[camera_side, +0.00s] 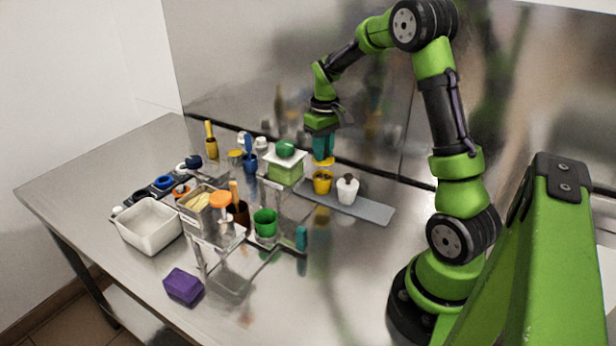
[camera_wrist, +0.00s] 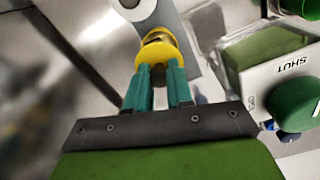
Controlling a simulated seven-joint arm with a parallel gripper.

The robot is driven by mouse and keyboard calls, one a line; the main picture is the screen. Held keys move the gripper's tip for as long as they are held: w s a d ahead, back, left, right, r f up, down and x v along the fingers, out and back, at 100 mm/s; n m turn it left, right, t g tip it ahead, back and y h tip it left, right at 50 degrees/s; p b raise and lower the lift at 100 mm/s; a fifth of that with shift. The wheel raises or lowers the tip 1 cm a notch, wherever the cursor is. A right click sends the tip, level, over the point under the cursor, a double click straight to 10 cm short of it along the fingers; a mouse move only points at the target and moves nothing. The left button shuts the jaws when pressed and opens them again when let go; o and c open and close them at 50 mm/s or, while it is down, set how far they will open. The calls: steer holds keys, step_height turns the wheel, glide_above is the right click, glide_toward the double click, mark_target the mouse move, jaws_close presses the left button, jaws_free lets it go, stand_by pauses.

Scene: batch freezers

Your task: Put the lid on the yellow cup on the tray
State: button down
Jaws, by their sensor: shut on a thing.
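My gripper (camera_side: 323,156) is shut on a yellow lid (camera_side: 323,162), held just above the yellow cup. In the wrist view, its teal fingers (camera_wrist: 158,72) pinch the lid (camera_wrist: 150,56). The yellow cup (camera_side: 322,184) stands upright on the grey tray (camera_side: 376,211), with dark contents showing at its top. A narrow gap appears between lid and cup in the side view. In the wrist view the lid partly hides the cup (camera_wrist: 156,37); exact alignment is hard to tell. The tray (camera_wrist: 184,38) also shows there.
A white cup (camera_side: 346,192) stands on the tray, right of the yellow cup. The tray's right end is bare.

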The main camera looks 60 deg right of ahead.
mark_target(323, 164)
steer(key=shift+f, duration=2.15)
steer(key=shift+f, duration=0.1)
stand_by(0.6)
steer(key=shift+c, duration=2.4)
jaws_free()
steer(key=shift+r, duration=3.5)
steer(key=shift+c, duration=0.2)
jaws_close()
